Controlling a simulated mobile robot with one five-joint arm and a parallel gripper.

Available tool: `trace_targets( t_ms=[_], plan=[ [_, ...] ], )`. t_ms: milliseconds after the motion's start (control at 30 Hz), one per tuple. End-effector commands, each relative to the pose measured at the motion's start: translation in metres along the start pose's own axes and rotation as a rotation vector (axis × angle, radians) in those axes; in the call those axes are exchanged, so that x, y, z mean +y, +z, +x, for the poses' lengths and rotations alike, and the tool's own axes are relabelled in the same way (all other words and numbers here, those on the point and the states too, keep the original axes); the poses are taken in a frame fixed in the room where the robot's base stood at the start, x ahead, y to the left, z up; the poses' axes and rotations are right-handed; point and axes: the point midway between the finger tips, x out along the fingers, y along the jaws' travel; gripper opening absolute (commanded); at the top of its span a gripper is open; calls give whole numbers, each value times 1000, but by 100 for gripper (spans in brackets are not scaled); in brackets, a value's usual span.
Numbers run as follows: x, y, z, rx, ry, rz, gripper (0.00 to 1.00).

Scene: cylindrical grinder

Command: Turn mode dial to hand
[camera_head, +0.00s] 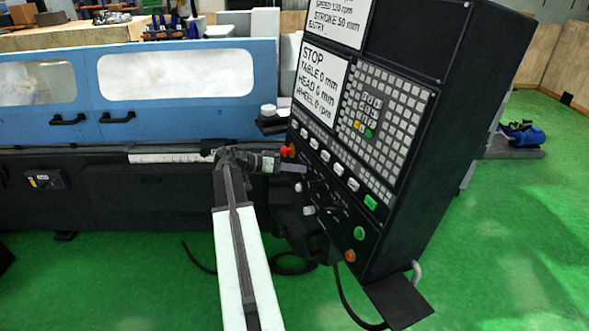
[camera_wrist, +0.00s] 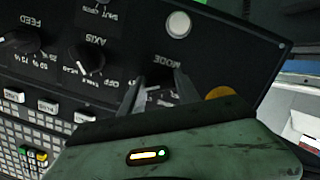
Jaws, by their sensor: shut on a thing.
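The mode dial (camera_wrist: 158,80) is on the dark control panel, under the upside-down MODE label in the wrist view. My gripper (camera_wrist: 158,92) is shut on the dial, with one finger on each side of it. The fingers cover much of the dial and its markings, so I cannot tell which setting it points to. In the head view my gripper (camera_head: 299,168) reaches the left part of the tilted control panel (camera_head: 390,226). The dial is too small and hidden to make out there.
The AXIS dial (camera_wrist: 88,60) and FEED dial (camera_wrist: 20,42) sit left of the mode dial in the wrist view. A pale round button (camera_wrist: 178,24) is above it. A red button (camera_head: 287,151) is close to my gripper.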

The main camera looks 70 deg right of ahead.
Motion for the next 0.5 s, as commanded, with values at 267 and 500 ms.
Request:
trace_targets(
  t_ms=[267, 500],
  plan=[
    [-1, 1, 0, 2, 13, -82, 0],
    [-2, 1, 0, 2, 48, -261, 0]
  ],
)
